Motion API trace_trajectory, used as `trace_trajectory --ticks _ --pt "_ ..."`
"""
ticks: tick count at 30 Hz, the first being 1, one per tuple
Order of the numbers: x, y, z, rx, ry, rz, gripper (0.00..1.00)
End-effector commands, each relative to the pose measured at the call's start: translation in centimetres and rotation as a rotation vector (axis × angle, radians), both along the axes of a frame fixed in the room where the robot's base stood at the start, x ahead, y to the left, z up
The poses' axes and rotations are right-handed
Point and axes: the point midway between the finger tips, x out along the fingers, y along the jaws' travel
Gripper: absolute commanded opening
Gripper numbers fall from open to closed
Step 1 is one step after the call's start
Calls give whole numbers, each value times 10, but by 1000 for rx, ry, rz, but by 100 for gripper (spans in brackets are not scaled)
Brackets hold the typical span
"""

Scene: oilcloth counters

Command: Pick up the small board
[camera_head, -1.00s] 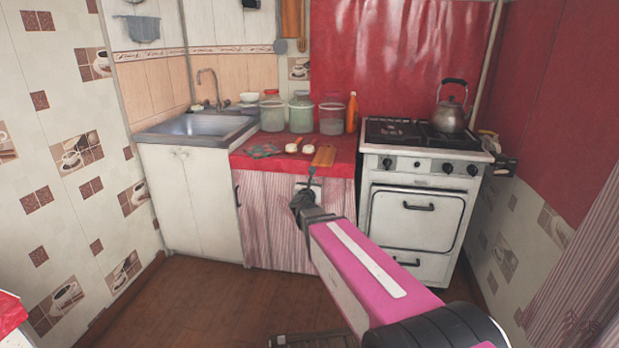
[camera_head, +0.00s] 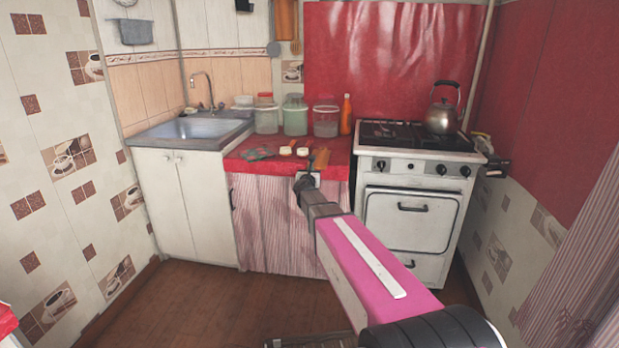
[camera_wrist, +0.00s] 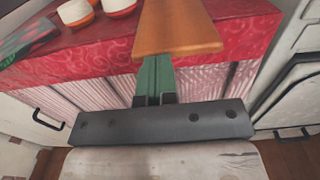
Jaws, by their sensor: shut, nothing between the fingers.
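A small orange-brown wooden board (camera_head: 322,157) lies on the red-topped counter (camera_head: 236,162), near its front edge and left of the stove. In the wrist view the board (camera_wrist: 178,28) is straight ahead, its near end at the counter's front edge. My gripper (camera_head: 310,160) is in front of the counter edge and covers part of the board in the head view. In the wrist view its green fingers (camera_wrist: 157,62) are together, with the tips at the board's near end. Whether they touch it, I cannot tell. They hold nothing.
Two small white-and-orange pots (camera_wrist: 76,12) and a dark patterned cloth or mitt (camera_head: 259,153) lie left of the board. Several jars and an orange bottle (camera_head: 346,115) stand behind. The stove (camera_head: 412,210) with a kettle (camera_head: 441,117) is right, the sink (camera_head: 200,127) left.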

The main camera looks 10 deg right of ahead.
Motion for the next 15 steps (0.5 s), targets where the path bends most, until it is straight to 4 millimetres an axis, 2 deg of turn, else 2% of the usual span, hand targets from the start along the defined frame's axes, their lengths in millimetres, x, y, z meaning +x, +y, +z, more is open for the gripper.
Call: trace_trajectory --ticks 10,15 --pt "2 -1 0 0 0 0 0" --pt "18 -5 0 0 0 0 0"
